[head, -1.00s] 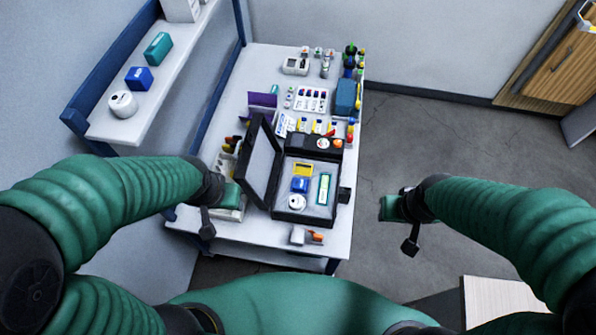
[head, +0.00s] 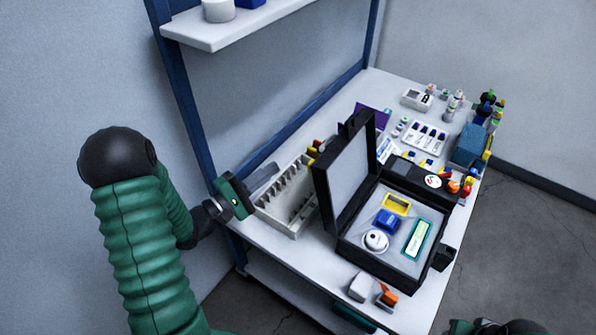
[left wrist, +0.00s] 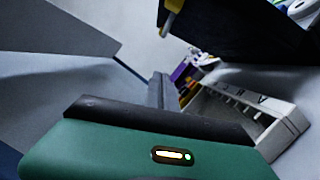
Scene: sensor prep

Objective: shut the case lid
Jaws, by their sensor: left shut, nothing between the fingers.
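The black case (head: 375,268) stands open on the white table. Its lid (head: 349,172) is raised on the left side, roughly upright, with the grey inner face toward the right. Inside lie a yellow item (head: 396,204), a blue block (head: 387,221), a white round item (head: 375,241) and a teal item (head: 417,239). My left gripper (head: 264,177) is shut and empty, left of the lid and apart from it, by a slotted rack. Its green body (left wrist: 150,155) fills the bottom of the left wrist view. My right gripper (head: 492,327) only partly shows at the bottom edge; its fingers are hidden.
The slotted white rack (head: 290,200) stands between my left gripper and the lid. Vials, trays and a blue box (head: 469,146) crowd the table's far end. A white and an orange item (head: 387,297) lie at the near edge. A shelf (head: 240,25) hangs above left.

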